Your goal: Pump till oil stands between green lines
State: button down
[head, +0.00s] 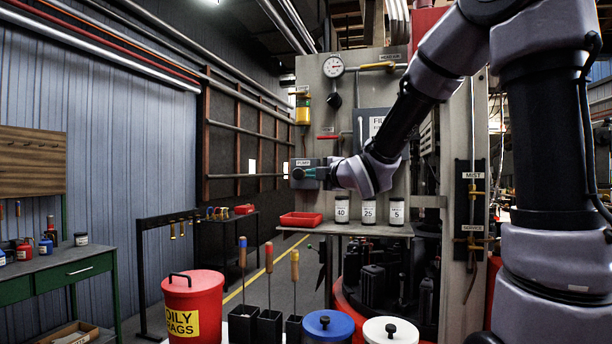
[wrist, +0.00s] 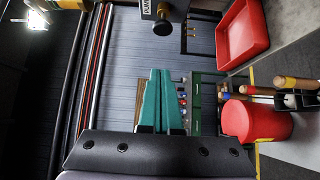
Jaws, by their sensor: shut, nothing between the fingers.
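The pump, under a PUMP label (head: 303,162), is on the left edge of the grey panel (head: 312,76). Its dark round knob (wrist: 163,27) shows at the top of the wrist view. A small oil glass with yellow oil (head: 303,115) hangs above it; its green lines and exact level are too small to read. My gripper (head: 309,173) is at the pump in the head view, partly hiding it. Its teal fingers (wrist: 161,72) are together and empty in the wrist view, with the knob beyond their tips. I cannot tell whether they touch it.
A red tray (head: 301,219) and several labelled jars (head: 369,211) stand on the shelf below. A round gauge (head: 333,67) and a red-handled lever (head: 328,138) are on the panel. A red rag bin (head: 193,290) and upright-handled tools (head: 269,258) stand in front.

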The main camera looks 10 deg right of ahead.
send_near(295, 174)
jog(key=a, duration=0.3)
jog(key=w, duration=0.4)
jog(key=shift+w+d, duration=0.15)
jog(key=shift+d, duration=0.05)
jog(key=shift+w+d, duration=0.15)
jog(key=shift+w, duration=0.35)
